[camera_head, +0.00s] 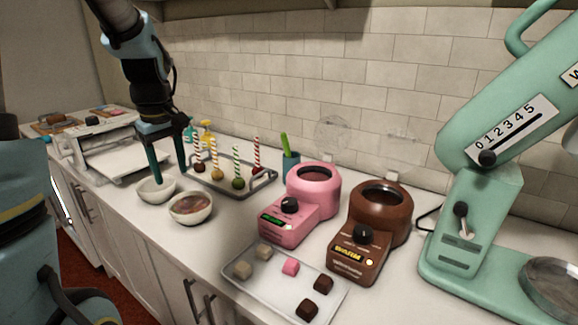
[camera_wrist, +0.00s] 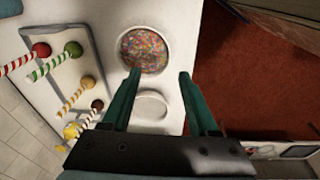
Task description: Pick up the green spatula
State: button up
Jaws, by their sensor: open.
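The green spatula (camera_head: 285,144) stands upright in a teal cup (camera_head: 291,168) behind the pink melting pot; only its upper part shows above the rim, and the rest is hidden in the cup. It does not show in the wrist view. My gripper (camera_head: 169,173) is to the left of the spatula, over the counter by the white bowls, with its fingers pointing down. In the wrist view my gripper (camera_wrist: 160,75) has its two teal fingers wide apart with nothing held between them.
A cake pop rack (camera_head: 222,187) with several striped sticks stands between my gripper and the cup. An empty-looking white bowl (camera_head: 156,190) and a sprinkle bowl (camera_head: 190,208) are near the gripper. The pink pot (camera_head: 314,192), brown pot (camera_head: 381,215) and candy tray (camera_head: 262,292) stand farther right.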

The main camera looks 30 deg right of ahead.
jog(key=w+d+n+b, duration=0.2)
jog(key=w+d+n, duration=0.25)
jog(key=d, duration=0.35)
jog(key=n+b, duration=0.5)
jog(key=n, duration=0.5)
send_near(283, 134)
jog(key=shift+m, duration=0.25)
notch_tip(283, 134, down, 5)
jog(key=shift+w, duration=0.2)
jog(key=f, duration=0.3)
jog(key=w+f+p, duration=0.1)
jog(key=f, duration=0.1)
jog(key=shift+w+d+f+p, duration=0.2)
jog(key=shift+f+p, duration=0.15)
jog(key=shift+f, duration=0.55)
jog(key=shift+w+d+f+p, duration=0.15)
jog(key=shift+f+p, duration=0.25)
jog(key=shift+f, duration=0.45)
jog(key=shift+w+d+f+p, duration=0.1)
jog(key=shift+w+f+p, duration=0.2)
jog(key=shift+f, duration=0.6)
grip_shut()
